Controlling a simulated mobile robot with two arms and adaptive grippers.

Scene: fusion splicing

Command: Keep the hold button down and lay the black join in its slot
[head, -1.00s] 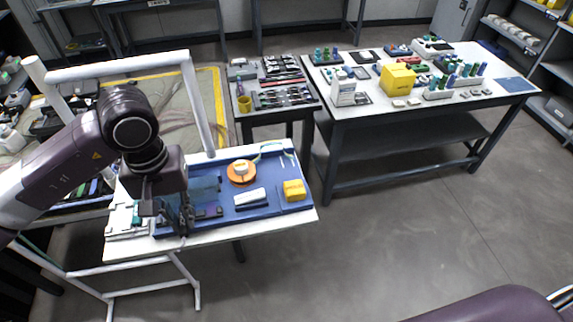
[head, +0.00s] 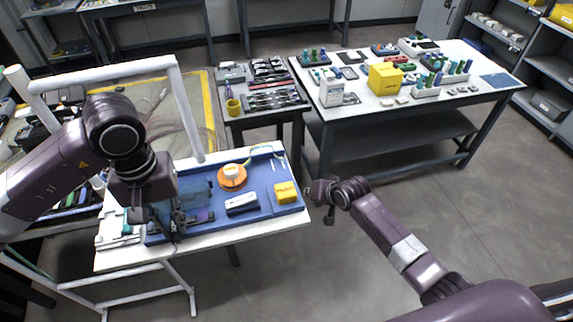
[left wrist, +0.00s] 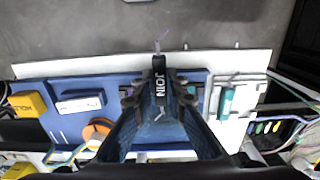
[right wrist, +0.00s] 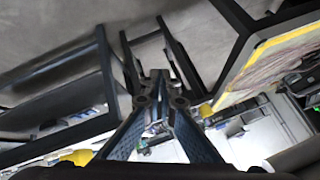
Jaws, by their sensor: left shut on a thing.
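My left gripper (left wrist: 160,100) is shut on the black join (left wrist: 159,82), whose white JOIN lettering shows in the left wrist view. In the head view the left gripper (head: 172,228) is over the left part of the blue mat, and the join is hard to make out. The yellow hold button block (head: 286,192) is at the mat's right end; it also shows in the left wrist view (left wrist: 28,105). My right gripper (right wrist: 160,95) looks shut and empty, off the table just right of the yellow block. I cannot tell which opening is the slot.
The blue mat (head: 262,170) also holds an orange spool (head: 232,177) and a white-and-dark block (head: 242,204). A tool bench (head: 268,108) and a larger crowded table (head: 455,98) stand behind. Open floor lies to the right.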

